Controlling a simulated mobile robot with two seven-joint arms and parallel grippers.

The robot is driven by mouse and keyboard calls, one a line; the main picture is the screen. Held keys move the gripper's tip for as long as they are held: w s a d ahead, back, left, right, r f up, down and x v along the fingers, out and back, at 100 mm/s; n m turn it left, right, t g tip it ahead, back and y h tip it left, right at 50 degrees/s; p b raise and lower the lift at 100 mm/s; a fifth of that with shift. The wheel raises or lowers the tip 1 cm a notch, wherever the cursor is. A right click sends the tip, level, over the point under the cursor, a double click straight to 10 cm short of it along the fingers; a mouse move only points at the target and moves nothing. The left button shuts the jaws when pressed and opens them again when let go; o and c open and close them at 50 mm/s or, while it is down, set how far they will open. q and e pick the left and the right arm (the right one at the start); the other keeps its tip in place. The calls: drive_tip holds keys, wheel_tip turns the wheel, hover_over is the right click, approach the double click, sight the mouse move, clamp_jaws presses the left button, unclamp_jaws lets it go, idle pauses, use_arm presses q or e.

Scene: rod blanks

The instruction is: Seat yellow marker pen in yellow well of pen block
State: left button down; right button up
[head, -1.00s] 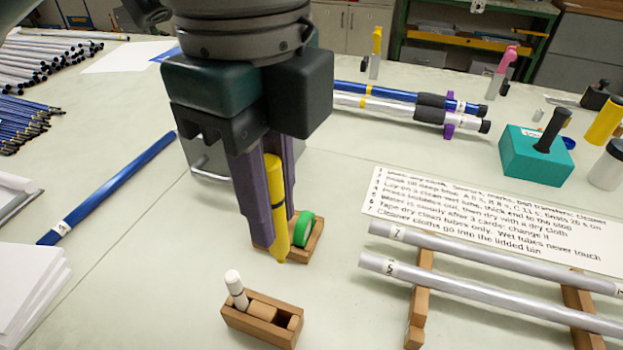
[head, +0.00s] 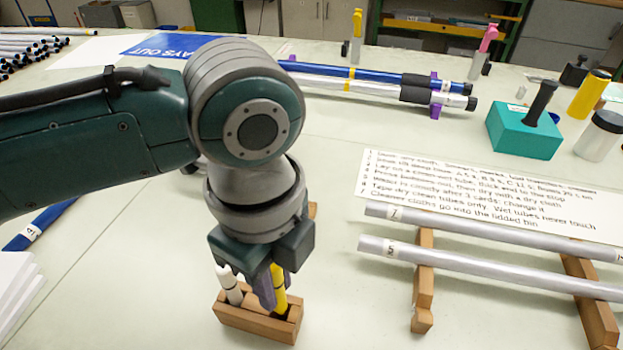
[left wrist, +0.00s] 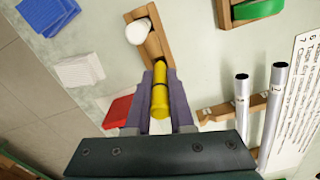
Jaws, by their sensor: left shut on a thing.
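The yellow marker pen (head: 279,287) is upright between the purple fingers of my left gripper (head: 270,288), which is shut on it. It also shows in the left wrist view (left wrist: 160,95). The wooden pen block (head: 252,322) is directly below, and the pen's lower end is at the block's right end. I cannot tell whether the tip is inside the well or just above it. A white pen (head: 229,286) stands in the block's left end. No yellow marking on the well shows. My right gripper is not in view.
A wooden holder with a green piece (left wrist: 258,10) is near the block in the left wrist view. Silver tubes (head: 480,275) lie on wooden rests (head: 423,270) to the right. White paper stacks (head: 18,295) lie at left. Table between block and rests is clear.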

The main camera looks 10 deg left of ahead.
use_arm(q)
drive_tip(key=shift+f+b, duration=0.4)
drive_tip(key=shift+f, duration=1.3)
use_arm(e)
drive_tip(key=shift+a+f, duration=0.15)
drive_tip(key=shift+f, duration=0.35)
use_arm(q)
drive_tip(key=shift+f, duration=0.15)
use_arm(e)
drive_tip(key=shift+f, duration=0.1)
use_arm(q)
drive_tip(key=c, duration=0.8)
unclamp_jaws()
